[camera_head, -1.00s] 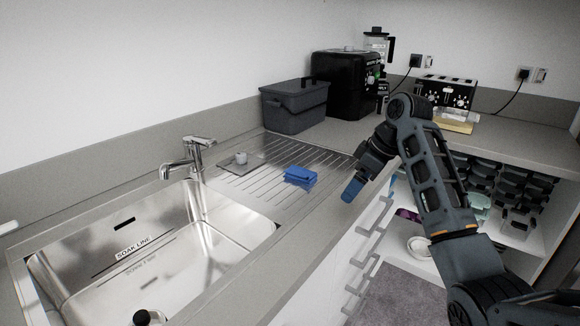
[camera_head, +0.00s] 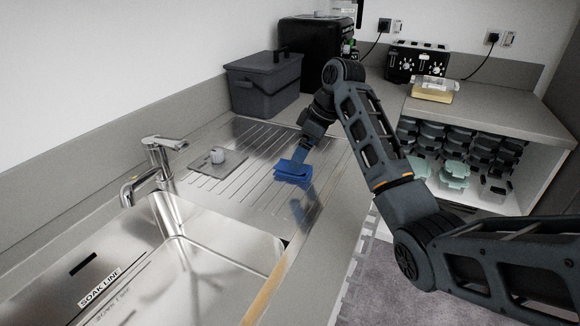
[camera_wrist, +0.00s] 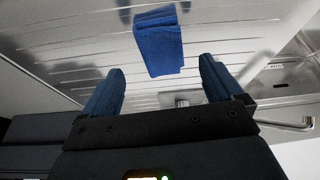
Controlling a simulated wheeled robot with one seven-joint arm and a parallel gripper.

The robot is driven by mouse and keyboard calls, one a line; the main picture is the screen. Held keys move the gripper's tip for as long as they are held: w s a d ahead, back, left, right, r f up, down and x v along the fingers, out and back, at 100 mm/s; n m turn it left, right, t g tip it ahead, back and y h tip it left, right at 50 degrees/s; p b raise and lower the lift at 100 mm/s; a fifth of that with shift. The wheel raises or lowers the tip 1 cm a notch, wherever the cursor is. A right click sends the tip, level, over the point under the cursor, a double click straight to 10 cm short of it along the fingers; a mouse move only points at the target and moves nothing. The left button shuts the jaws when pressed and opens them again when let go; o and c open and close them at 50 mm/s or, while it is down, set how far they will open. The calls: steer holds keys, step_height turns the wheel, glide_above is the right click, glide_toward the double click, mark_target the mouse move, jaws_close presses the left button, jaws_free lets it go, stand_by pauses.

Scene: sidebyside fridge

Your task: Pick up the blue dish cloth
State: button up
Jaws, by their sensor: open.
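The blue dish cloth (camera_head: 291,176) lies folded on the ridged metal drainboard (camera_head: 240,141), to the right of the sink. My gripper (camera_head: 297,160) is just above and behind the cloth in the head view, overlapping it in part, so contact there cannot be told. In the wrist view my gripper (camera_wrist: 160,88) is open, with blue fingers on the left and right. The cloth (camera_wrist: 159,44) shows beyond the fingertips, roughly centred between them, and nothing is held.
A steel sink (camera_head: 160,260) with a tap (camera_head: 150,175) is at the left. A small cup (camera_head: 217,155) stands on a grey mat (camera_head: 205,168) left of the cloth. A grey bin (camera_head: 263,85), a black appliance (camera_head: 315,50) and a toaster (camera_head: 418,60) stand behind.

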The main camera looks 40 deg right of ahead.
steer(key=shift+w+a+p+x, duration=0.15)
steer(key=shift+p+x, duration=0.05)
steer(key=shift+x, duration=1.1)
steer(key=shift+w+a+p+x, duration=0.1)
steer(key=shift+a+p+x, duration=0.1)
steer(key=shift+x, duration=1.15)
steer(key=shift+r, duration=0.2)
steer(key=c, duration=1.1)
steer(key=shift+c, duration=0.2)
steer(key=shift+r, duration=0.5)
steer(key=r, duration=0.1)
steer(key=r+b, duration=0.1)
steer(key=r, duration=0.1)
steer(key=shift+d+r, duration=0.25)
steer(key=shift+d, duration=0.15)
steer(key=s+d+r+b, duration=0.1)
steer(key=s+d+r, duration=0.1)
steer(key=d+r, duration=0.4)
steer(key=d, duration=0.4)
steer(key=shift+s+d+r+b, duration=0.2)
steer(key=shift+d+r+b, duration=0.05)
steer(key=shift+d+b, duration=0.1)
